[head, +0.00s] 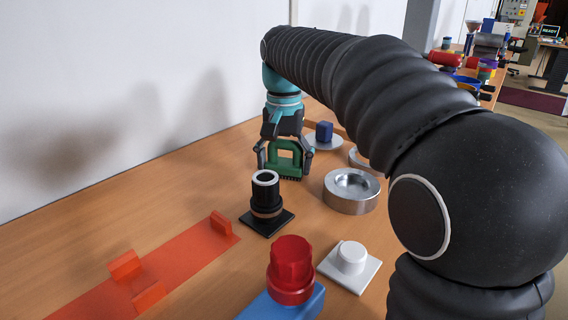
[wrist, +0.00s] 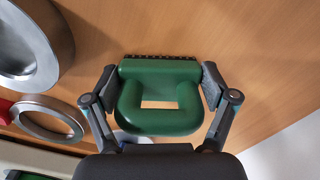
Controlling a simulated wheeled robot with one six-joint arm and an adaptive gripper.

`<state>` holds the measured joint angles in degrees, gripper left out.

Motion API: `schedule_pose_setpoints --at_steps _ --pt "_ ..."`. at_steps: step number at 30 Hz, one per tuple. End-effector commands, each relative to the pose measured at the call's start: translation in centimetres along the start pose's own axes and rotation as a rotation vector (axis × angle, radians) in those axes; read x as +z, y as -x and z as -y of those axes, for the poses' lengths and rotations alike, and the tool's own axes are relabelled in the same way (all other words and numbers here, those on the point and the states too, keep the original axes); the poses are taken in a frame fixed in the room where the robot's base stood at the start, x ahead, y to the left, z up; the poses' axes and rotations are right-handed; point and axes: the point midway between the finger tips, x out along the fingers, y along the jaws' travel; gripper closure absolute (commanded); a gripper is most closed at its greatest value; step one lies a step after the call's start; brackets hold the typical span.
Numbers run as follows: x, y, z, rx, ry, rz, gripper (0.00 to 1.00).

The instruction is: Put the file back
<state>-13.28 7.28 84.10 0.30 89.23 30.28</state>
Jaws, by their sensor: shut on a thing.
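My gripper (head: 285,160) is shut on a green handled tool (head: 285,166) with a row of dark teeth or bristles along its lower edge. In the wrist view the tool (wrist: 160,122) sits between both fingers, its looped handle towards my palm and the dark row facing the table. I cannot tell whether it touches the wood or hangs just above it. No other thing that looks like a file shows. An orange flat strip (head: 185,262) with several upright orange blocks lies on the table at the front left; no tool lies on it.
A black cylinder on a square base (head: 265,205) stands just in front of the tool. A metal dish (head: 351,205) is to the right, a blue block (head: 324,131) on a light disc behind. A red knob (head: 291,270) and white button (head: 351,258) are in front. A wall is at left.

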Motion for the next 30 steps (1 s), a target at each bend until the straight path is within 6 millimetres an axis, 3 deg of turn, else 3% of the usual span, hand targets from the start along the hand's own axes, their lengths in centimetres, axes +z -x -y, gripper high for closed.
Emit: schedule_pose_setpoints --at_steps 8,9,10,22,30 --pt "0.0 -0.2 0.0 0.0 0.0 -0.001 0.62" --pt "0.0 -0.2 0.0 0.0 0.0 0.0 0.06" --pt "0.0 -0.2 0.0 0.0 0.0 0.0 0.0" --pt "0.0 0.3 0.0 -0.001 0.0 -0.001 0.0" --pt "-0.1 4.1 0.0 -0.002 0.0 -0.003 0.0"
